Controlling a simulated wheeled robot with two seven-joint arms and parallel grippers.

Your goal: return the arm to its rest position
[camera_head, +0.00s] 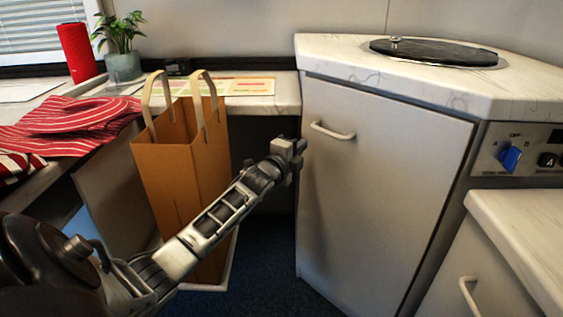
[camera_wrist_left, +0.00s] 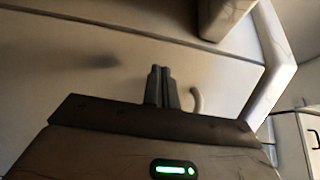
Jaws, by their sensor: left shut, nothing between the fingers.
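My left arm comes in from the lower left in the head view and reaches up toward the middle. Its gripper (camera_head: 292,150) is in front of the left edge of a closed white cabinet door (camera_head: 375,190). In the left wrist view the two dark fingers (camera_wrist_left: 161,88) are together with nothing between them. A curved light door handle (camera_wrist_left: 196,100) shows just right of the fingers there. My right gripper is in neither view.
A brown paper bag (camera_head: 180,165) stands behind my left forearm. Striped red cloth (camera_head: 70,122) lies on the left surface. A red cylinder (camera_head: 76,52) and a potted plant (camera_head: 123,50) stand at the back left. A white countertop (camera_head: 340,60) tops the cabinet.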

